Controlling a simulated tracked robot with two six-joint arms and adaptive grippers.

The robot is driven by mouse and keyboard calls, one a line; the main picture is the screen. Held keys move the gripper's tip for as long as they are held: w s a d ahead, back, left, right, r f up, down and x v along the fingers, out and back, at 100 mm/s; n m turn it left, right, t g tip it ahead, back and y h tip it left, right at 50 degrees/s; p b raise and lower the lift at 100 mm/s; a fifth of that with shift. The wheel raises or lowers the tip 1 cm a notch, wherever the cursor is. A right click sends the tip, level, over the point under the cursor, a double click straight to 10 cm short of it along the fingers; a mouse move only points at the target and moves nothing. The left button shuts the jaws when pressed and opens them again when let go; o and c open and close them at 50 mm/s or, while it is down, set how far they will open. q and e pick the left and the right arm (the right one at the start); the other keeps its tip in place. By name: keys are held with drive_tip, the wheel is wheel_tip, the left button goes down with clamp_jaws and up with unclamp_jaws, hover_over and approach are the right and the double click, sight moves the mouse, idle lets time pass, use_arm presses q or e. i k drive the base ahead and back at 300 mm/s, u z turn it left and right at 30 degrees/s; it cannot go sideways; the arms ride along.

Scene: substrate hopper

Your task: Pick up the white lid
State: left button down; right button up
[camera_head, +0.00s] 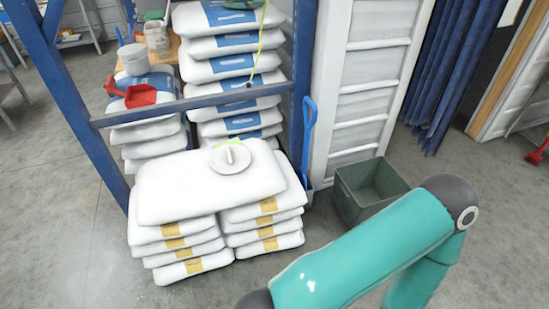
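The white lid (230,158) is a round, flat disc with a raised bar handle across its middle. It lies on the top white sack (175,190) of a stack in front of the blue frame, towards the sack's right end. A pale green-yellow piece shows just behind the lid's far edge. A teal arm of mine crosses the lower right of the view, well apart from the lid. Neither of my grippers shows in this view.
A blue crossbar (190,106) runs just behind the lid, with taller sack stacks (235,72) beyond. A red scoop (140,96) lies on the sacks behind left. A dark green bin (372,186) stands on the floor at right. The floor at left is clear.

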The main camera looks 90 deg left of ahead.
sight(230, 157)
drive_tip(key=z, duration=0.6)
drive_tip(key=i, duration=0.25)
drive_tip(key=u, duration=2.55)
drive_tip(key=i, duration=0.2)
drive_tip(key=u, duration=2.05)
drive_tip(key=k, duration=0.6)
drive_tip(key=u, duration=0.3)
drive_tip(key=i, duration=1.65)
drive_tip(key=z, duration=0.4)
